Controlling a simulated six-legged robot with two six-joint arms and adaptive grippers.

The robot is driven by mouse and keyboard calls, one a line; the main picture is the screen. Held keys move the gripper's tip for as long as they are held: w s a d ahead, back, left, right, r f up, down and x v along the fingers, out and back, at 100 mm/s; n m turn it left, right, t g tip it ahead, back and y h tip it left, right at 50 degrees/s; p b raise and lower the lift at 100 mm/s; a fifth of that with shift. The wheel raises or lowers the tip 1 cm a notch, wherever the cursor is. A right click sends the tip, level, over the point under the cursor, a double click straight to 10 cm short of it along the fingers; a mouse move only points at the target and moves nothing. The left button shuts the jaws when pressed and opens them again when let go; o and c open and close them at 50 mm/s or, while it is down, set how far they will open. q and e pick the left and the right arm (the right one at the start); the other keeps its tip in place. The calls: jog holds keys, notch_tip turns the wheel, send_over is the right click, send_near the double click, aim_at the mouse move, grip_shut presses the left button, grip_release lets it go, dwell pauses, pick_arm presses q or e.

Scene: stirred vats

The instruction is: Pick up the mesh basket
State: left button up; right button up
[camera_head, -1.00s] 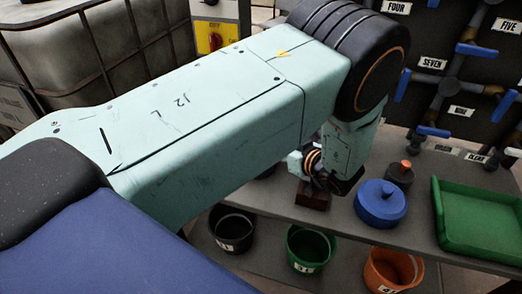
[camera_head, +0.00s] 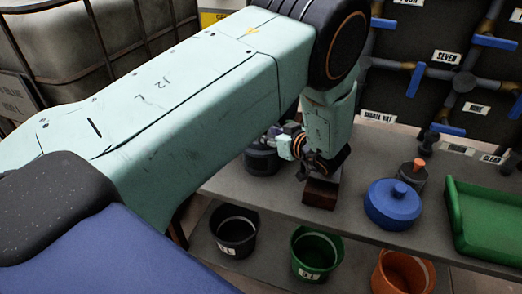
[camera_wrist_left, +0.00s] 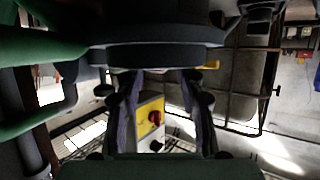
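I cannot make out the mesh basket in either view; my large left arm covers much of the head view. The left arm's wrist hangs over the grey shelf (camera_head: 285,195), close to a brown block (camera_head: 321,192) and a black pot (camera_head: 262,160). My left gripper is small and partly hidden in the head view. In the left wrist view its two dark fingers stand apart, and the left gripper (camera_wrist_left: 160,105) is open with nothing between them. A yellow panel with a red knob (camera_wrist_left: 151,117) shows in the background beyond the gap. My right gripper is in neither view.
A blue lidded pot (camera_head: 392,205), a grey pot with an orange knob (camera_head: 413,174) and a green tray (camera_head: 485,222) stand on the shelf. Black (camera_head: 234,232), green (camera_head: 317,254) and orange (camera_head: 402,272) buckets sit below. A caged tank (camera_head: 60,45) stands at the back left.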

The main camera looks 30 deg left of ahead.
aim_at(265, 133)
pick_arm(q)
jog(key=w+a+f+b, duration=0.1)
jog(key=a+f+b, duration=0.1)
jog(key=b, duration=0.1)
jog(key=shift+w+a, duration=0.3)
jog(key=shift+w, duration=0.1)
jog(key=shift+a+b, duration=0.4)
jog(key=shift+a, duration=0.25)
jog(key=shift+w, duration=0.1)
jog(key=shift+w+d, duration=0.1)
jog(key=shift+c, duration=0.2)
jog(key=c, duration=0.4)
grip_shut()
